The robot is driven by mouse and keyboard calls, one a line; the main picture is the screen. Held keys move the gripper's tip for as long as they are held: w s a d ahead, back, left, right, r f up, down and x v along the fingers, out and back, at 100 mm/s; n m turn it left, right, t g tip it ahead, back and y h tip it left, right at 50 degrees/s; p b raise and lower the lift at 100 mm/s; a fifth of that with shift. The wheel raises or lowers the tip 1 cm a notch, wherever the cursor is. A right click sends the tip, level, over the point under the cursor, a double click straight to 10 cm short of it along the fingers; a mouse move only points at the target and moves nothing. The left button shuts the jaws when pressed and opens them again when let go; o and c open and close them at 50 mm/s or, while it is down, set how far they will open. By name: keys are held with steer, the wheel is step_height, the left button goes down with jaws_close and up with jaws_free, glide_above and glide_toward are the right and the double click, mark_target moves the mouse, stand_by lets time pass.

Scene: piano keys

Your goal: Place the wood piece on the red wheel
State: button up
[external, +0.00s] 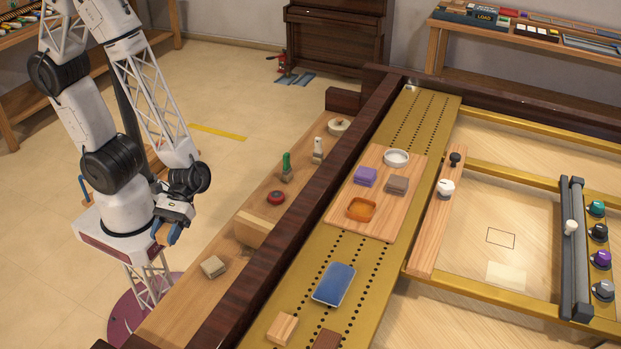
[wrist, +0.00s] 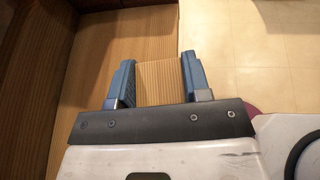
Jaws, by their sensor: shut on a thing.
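My gripper (external: 172,234) hangs at the left, near the left edge of the wooden ledge, its blue fingers pointing down. In the wrist view, its two blue fingers (wrist: 160,68) are shut on a pale, finely grained wood piece (wrist: 162,84). The wood piece also shows as a small orange-brown patch (external: 161,233) in the external view, partly hidden by the fingers. The red wheel (external: 276,197), a small red disc with a dark centre, lies on the ledge to the right of my gripper, well apart from it. The wheel is not visible in the wrist view.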

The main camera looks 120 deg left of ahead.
steer(key=shift+w+a+t, duration=0.3)
steer(key=shift+w+a, duration=0.25)
steer(key=shift+a, duration=0.05)
steer(key=w+a+n+t+y, duration=0.1)
steer(key=w+a+n+t, duration=0.2)
steer(key=w+a, duration=0.45)
steer(key=n+t+y, duration=0.7)
steer(key=n, duration=0.2)
glide_above(278, 196)
steer(key=shift+s+f, duration=0.1)
steer(key=shift+f, duration=2.45)
steer(key=shift+f, duration=1.95)
